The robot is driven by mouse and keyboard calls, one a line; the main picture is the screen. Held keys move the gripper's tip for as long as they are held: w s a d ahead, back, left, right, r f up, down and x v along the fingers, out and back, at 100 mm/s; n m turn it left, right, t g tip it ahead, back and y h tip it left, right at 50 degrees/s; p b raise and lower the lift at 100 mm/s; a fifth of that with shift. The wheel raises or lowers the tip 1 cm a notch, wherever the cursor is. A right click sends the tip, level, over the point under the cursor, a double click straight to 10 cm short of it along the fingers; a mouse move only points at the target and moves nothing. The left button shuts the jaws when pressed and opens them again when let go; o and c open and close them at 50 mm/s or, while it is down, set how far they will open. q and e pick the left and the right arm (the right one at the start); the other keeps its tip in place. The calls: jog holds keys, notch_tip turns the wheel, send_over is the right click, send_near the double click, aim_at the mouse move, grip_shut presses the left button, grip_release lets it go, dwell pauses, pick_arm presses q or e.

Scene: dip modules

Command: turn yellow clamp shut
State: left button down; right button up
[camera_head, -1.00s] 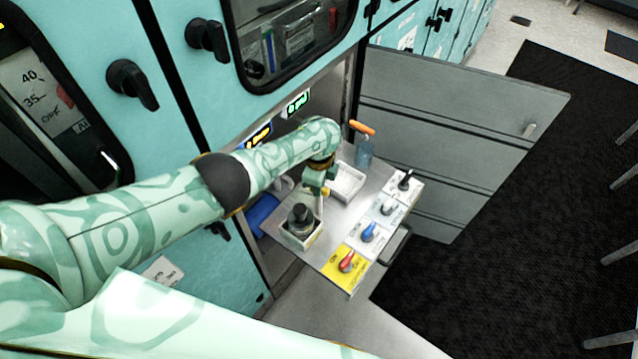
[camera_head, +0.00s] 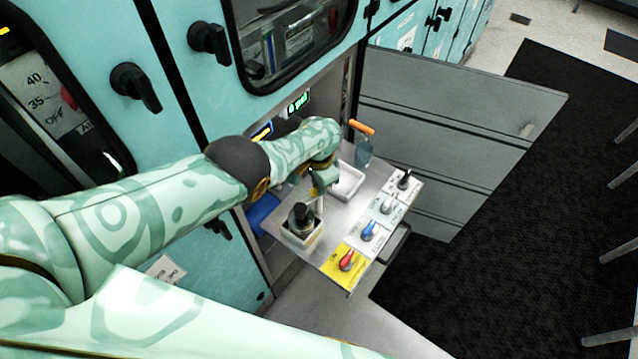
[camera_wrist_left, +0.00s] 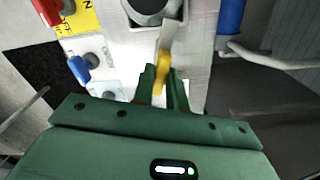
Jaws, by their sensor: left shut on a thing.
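The clamp is mostly hidden there by my arm and gripper. My right gripper is in neither view.
Red (camera_head: 347,260), blue (camera_head: 369,230), grey and black knobs line the shelf's right edge. A white tray (camera_head: 346,183) and an orange-handled bottle (camera_head: 363,147) stand behind. A blue cylinder (camera_wrist_left: 229,18) is right of the clamp in the wrist view. A grey door (camera_head: 450,130) stands open.

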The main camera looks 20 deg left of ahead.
pick_arm(q)
jog(key=shift+n, duration=1.9)
jog(key=c, duration=1.4)
grip_release()
jog(key=shift+r, duration=0.1)
notch_tip(320, 180, up, 16)
jog(key=p, duration=1.4)
